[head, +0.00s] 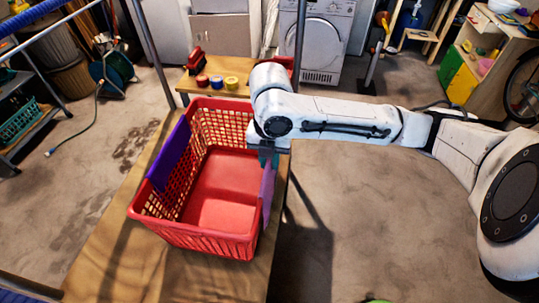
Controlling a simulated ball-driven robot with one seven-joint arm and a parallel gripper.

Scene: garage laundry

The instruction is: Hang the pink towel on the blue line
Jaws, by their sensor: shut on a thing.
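A red basket (195,238) stands on a wooden bench. A pinkish-purple towel (267,188), which looks like the pink towel, is at the basket's right wall, directly below my gripper (268,160). My gripper points down there and is shut on the towel's top edge. The arm hides part of that rim, and I cannot tell whether the towel still touches it. A darker purple towel (168,156) hangs over the basket's left rim. The basket's floor looks empty. A blue line (35,13) crosses the upper left corner.
Metal posts (153,52) rise behind the bench. A small wooden table (215,88) with coloured rolls stands behind the basket. A washing machine (318,40) is at the back, and a hose reel (112,68) at the left. The floor (390,220) right of the bench is mostly clear.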

